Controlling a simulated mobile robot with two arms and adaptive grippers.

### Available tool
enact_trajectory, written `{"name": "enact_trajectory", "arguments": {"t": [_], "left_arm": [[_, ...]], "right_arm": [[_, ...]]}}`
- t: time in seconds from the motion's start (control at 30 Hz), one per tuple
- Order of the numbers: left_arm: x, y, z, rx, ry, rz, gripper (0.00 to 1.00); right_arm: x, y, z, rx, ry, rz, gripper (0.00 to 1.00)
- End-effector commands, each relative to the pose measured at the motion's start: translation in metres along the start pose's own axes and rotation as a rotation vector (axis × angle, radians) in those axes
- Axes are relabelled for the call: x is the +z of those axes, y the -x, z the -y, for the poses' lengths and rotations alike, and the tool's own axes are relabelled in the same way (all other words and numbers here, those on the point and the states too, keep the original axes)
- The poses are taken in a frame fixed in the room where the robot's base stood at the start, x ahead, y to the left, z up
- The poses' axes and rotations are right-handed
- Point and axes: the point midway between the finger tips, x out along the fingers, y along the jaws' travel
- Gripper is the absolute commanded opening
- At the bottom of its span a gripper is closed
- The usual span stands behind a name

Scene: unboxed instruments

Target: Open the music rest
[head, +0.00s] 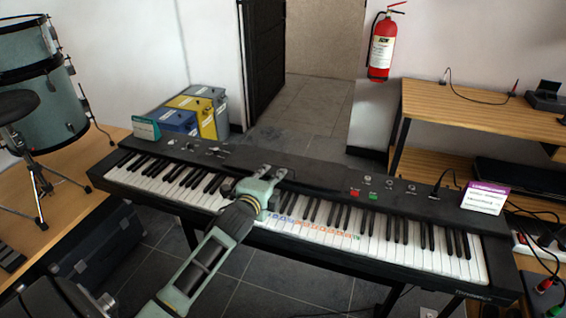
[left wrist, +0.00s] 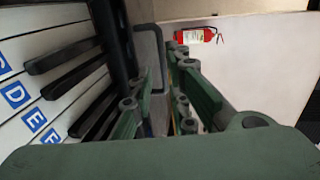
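The black electronic keyboard (head: 420,250) stands on a stand across the middle of the head view. A dark flat panel (head: 318,174), apparently the music rest, lies low along its back edge, partly hidden by my gripper. My left gripper (head: 268,173) reaches over the middle keys to this panel. In the left wrist view its green fingers (left wrist: 162,95) are apart, with a thin black bent bar (left wrist: 155,62) showing between them. I cannot tell whether they touch it. My right gripper is in neither view.
Drums (head: 45,90) stand at the left. Blue and yellow boxes (head: 190,112) are behind the keyboard. A purple-topped card (head: 485,197) stands on its right end. A wooden shelf unit (head: 455,105) with cables is at the right. A fire extinguisher (head: 382,50) hangs behind.

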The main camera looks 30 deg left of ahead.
Motion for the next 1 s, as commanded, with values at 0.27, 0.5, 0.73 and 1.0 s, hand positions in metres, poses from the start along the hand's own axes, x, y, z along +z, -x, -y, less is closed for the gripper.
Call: {"name": "enact_trajectory", "arguments": {"t": [0.27,0.5,0.73,1.0], "left_arm": [[-0.001,-0.04,0.002,-0.001,0.003,0.0,0.15],[-0.001,-0.065,0.001,0.0,0.002,-0.001,0.15],[-0.001,-0.071,0.0,0.0,0.0,-0.001,0.15],[-0.001,-0.071,0.0,0.0,0.001,-0.001,0.08]], "right_arm": [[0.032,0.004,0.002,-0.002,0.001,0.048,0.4],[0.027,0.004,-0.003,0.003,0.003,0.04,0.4],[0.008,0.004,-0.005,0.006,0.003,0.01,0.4],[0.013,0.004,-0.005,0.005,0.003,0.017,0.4]]}}
